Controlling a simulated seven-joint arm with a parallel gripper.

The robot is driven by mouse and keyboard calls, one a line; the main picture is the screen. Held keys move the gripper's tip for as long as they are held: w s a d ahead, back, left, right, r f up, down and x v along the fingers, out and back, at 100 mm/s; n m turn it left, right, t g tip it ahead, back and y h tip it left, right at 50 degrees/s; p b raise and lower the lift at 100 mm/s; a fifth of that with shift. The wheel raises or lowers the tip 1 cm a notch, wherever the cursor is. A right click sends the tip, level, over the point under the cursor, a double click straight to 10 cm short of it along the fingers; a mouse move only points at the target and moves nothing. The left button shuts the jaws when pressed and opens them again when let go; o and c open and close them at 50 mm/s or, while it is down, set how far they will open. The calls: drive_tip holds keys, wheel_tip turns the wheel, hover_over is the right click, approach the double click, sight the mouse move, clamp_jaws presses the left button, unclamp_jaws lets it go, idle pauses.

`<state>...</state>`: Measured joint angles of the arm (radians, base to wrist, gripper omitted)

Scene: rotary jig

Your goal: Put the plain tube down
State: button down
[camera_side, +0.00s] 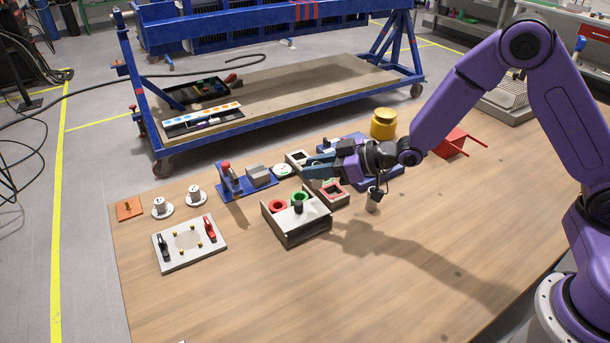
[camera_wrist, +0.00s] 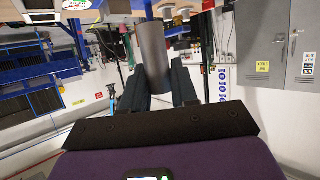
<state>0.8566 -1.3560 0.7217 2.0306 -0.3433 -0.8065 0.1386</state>
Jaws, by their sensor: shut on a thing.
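The plain tube (camera_wrist: 153,55) is a smooth grey cylinder. In the wrist view it sits between the two dark fingers of my gripper (camera_wrist: 160,78), slightly tilted in the picture. In the side view my gripper (camera_side: 311,172) points left, level above the bench, with its blue fingers over the row of fixtures. I cannot make out the tube clearly there. My gripper is shut on the tube.
A square tray with a red rim (camera_side: 333,192) and a blue fixture with a red-knobbed lever (camera_side: 229,181) are close by. A white plate with clamps (camera_side: 189,243) lies at left. A yellow canister (camera_side: 383,123) and red bin (camera_side: 459,142) stand behind. The bench front is clear.

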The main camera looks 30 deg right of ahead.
drive_tip(key=s+d+r, duration=0.3)
drive_tip(key=s+r, duration=0.1)
drive_tip(key=s, duration=0.4)
drive_tip(key=w+d+m+t+h, duration=0.3)
drive_tip(key=d+m+t+h, duration=0.1)
drive_tip(key=d+m+h, duration=0.25)
drive_tip(key=shift+n+y, duration=0.35)
drive_tip(key=w+f, duration=0.3)
drive_tip(key=w, duration=0.1)
drive_tip(key=w+a+f, duration=0.1)
drive_tip(key=w+f, duration=0.2)
drive_tip(key=w, duration=0.2)
drive_tip(key=w+a+f, duration=0.1)
drive_tip(key=w+f, duration=0.2)
drive_tip(key=w, duration=0.1)
drive_tip(key=shift+w+f, duration=0.35)
drive_tip(key=shift+w+a+f, duration=0.1)
drive_tip(key=shift+w+f, duration=0.05)
drive_tip(key=shift+f, duration=1.55)
drive_tip(key=shift+f+g, duration=0.15)
drive_tip(key=shift+g, duration=0.15)
drive_tip(key=c, duration=0.9)
unclamp_jaws()
drive_tip(key=shift+o, duration=0.2)
